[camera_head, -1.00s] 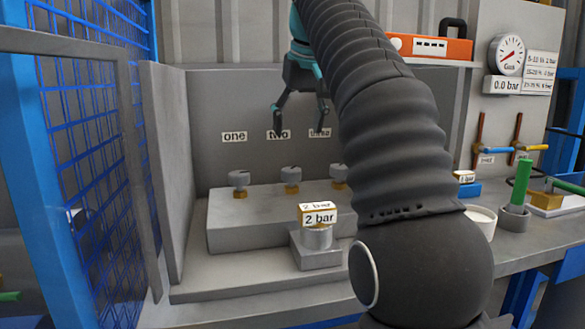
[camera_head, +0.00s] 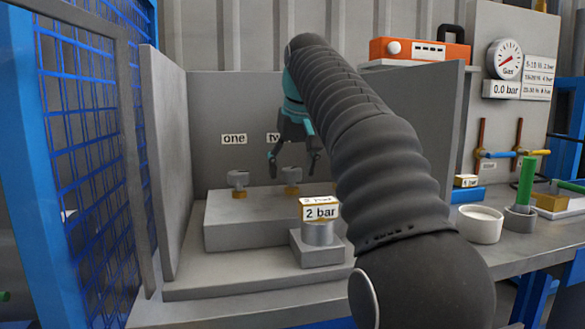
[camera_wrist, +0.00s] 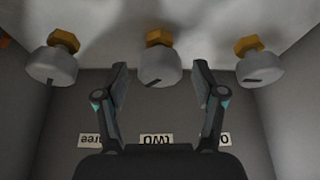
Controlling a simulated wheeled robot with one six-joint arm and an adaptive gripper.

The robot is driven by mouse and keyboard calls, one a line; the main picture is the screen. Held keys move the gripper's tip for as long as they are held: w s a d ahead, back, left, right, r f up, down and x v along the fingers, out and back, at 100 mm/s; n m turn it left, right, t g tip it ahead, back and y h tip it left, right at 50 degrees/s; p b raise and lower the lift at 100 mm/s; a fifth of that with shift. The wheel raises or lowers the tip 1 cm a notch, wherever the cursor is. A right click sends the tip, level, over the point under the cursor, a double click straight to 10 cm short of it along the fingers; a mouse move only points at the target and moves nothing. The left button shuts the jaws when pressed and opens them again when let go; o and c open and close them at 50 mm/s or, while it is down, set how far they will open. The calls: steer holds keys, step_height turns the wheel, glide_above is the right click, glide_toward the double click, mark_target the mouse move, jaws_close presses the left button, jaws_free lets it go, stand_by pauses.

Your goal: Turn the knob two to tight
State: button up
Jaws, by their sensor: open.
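Knob two (camera_head: 291,175) is a grey round knob with a dark mark on an orange-brown base, on the grey block's step. It sits below the "two" label, which my gripper partly covers. My gripper (camera_head: 294,168) is open and empty, pointing down with its fingertips to either side of knob two. In the wrist view, which is upside down, knob two (camera_wrist: 160,70) lies centred between the spread fingers with clear gaps on both sides. I cannot tell whether the fingertips are at its full depth.
Knob one (camera_head: 238,179) stands to the left. Knob three (camera_wrist: 53,68) shows in the wrist view but is hidden behind my arm in the head view. A "2 bar" block (camera_head: 319,209) stands in front on a pedestal. Grey walls enclose the left, back and right.

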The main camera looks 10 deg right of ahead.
steer(key=c, duration=1.1)
steer(key=shift+c, duration=0.2)
steer(key=shift+r+m+p, duration=0.1)
steer(key=shift+m+p, duration=0.2)
steer(key=shift+p, duration=0.1)
steer(key=shift+a+r+m+h+p, duration=0.1)
steer(key=shift+m+h+p, duration=0.3)
steer(key=shift+m+p, duration=0.25)
steer(key=shift+m+h+p, duration=0.4)
steer(key=shift+m+p, duration=0.7)
steer(key=shift+m, duration=0.15)
steer(key=m+h, duration=0.1)
steer(key=m, duration=0.2)
steer(key=shift+a+g+p, duration=0.1)
steer(key=shift+g+p, duration=0.3)
steer(key=shift+f+m+h, duration=0.2)
steer(key=shift+m+h, duration=0.3)
steer(key=shift+m, duration=0.7)
steer(key=shift+g, duration=0.3)
